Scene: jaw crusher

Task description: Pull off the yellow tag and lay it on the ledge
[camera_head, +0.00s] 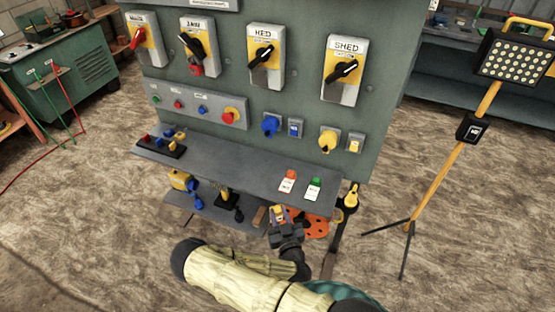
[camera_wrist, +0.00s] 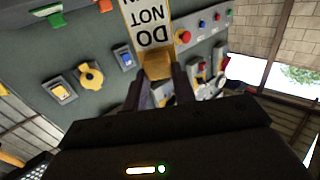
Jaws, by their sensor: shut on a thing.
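My gripper (camera_head: 281,220) is low in front of the ledge's front edge in the head view. In the wrist view its two fingers (camera_wrist: 158,85) are closed on the tan-yellow end of the yellow tag (camera_wrist: 153,30). The tag has a white face with yellow borders and shows "DO NOT" upside down; its far end is cut off by the frame. In the head view the tag (camera_head: 278,212) is small and partly hidden by the gripper. The grey ledge (camera_head: 235,172) runs along the cabinet. An orange-topped tag (camera_head: 288,181) and a green-topped tag (camera_head: 314,188) lie at its right part.
A black base with small coloured pieces (camera_head: 163,146) is at the ledge's left end. The ledge's middle is bare. A lower shelf (camera_head: 215,217) holds padlocks. Switches and buttons cover the green cabinet (camera_head: 225,80). A lamp on a tripod (camera_head: 480,105) stands at right.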

